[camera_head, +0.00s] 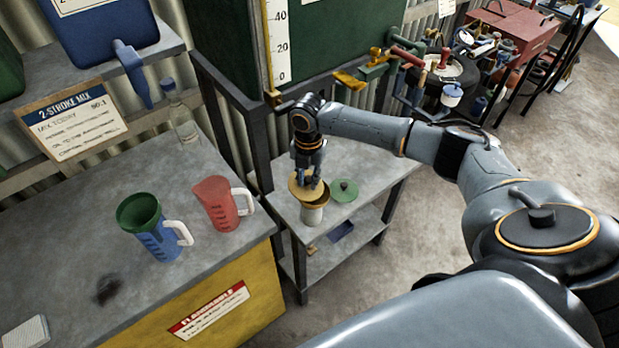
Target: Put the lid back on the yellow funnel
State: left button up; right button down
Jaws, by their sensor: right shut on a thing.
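My right gripper (308,180) points down over the small grey side table and is shut on a yellow lid (296,188). The lid is a round disc, partly hidden by the fingers. Just below and slightly right of it stands the yellow funnel (317,206), whose yellowish rim and dark opening show in part above a pale body. The lid overlaps the back left of the rim in the picture; I cannot tell whether they touch. A green lid (343,190) with a dark knob lies on the table to the right. My left gripper is not in view.
On the workbench (60,240) at left stand a blue jug (165,243) with a green funnel (138,211), a red jug (218,203) and a clear bottle (186,125). A green tank (230,40) and brass taps (350,80) are behind the side table.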

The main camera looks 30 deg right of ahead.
jog(key=shift+d+f+p, duration=0.1)
jog(key=shift+p, duration=0.2)
dwell(0.5)
jog(key=c, duration=0.6)
grip_release()
